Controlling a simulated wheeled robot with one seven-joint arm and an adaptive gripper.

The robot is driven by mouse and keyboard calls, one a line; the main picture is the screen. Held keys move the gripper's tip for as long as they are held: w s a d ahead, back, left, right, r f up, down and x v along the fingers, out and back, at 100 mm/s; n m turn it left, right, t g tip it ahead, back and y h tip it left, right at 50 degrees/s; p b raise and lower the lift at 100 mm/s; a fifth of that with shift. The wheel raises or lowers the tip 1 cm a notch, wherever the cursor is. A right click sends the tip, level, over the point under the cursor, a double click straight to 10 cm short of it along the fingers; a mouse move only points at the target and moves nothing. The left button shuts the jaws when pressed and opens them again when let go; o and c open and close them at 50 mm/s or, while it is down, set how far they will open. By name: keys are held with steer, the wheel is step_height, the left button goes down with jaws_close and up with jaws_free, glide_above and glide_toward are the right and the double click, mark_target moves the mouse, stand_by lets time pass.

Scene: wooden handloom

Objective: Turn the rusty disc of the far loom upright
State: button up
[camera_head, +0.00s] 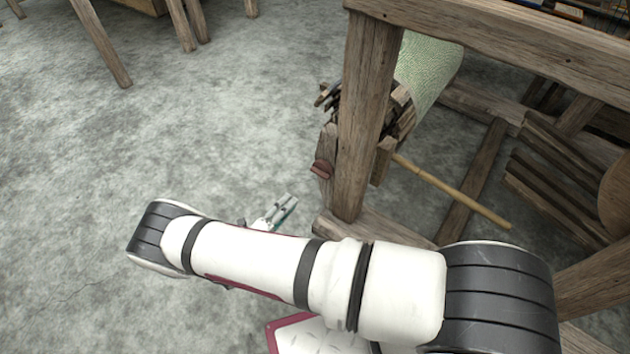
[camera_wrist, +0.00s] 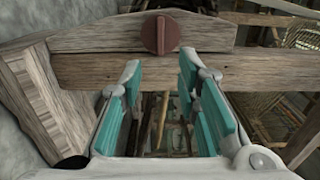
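The rusty disc (camera_wrist: 160,34) shows in the wrist view as a reddish-brown round knob with a raised ridge. The ridge runs up and down in that picture. It sits on a wooden board of the loom (camera_wrist: 90,38). In the head view the disc (camera_head: 321,168) is small, on the side of the loom's front left post. My gripper (camera_wrist: 160,78) is open and empty, its two teal-padded fingers apart below the disc in the wrist view and not touching it. In the head view my gripper (camera_head: 284,211) is partly hidden behind my arm.
The loom's thick post (camera_head: 366,110) and top beam (camera_head: 520,35) stand close to my arm. A long wooden stick (camera_head: 455,190) slants under the loom. Green woven cloth (camera_head: 425,65) hangs there. The grey floor (camera_head: 200,130) to the left is clear.

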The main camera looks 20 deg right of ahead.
mark_target(321, 171)
steer(key=b+x, duration=0.2)
steer(key=x, duration=1.1)
steer(key=shift+d+b, duration=0.2)
steer(key=shift+b, duration=0.2)
steer(key=shift+w, duration=0.15)
jaws_close()
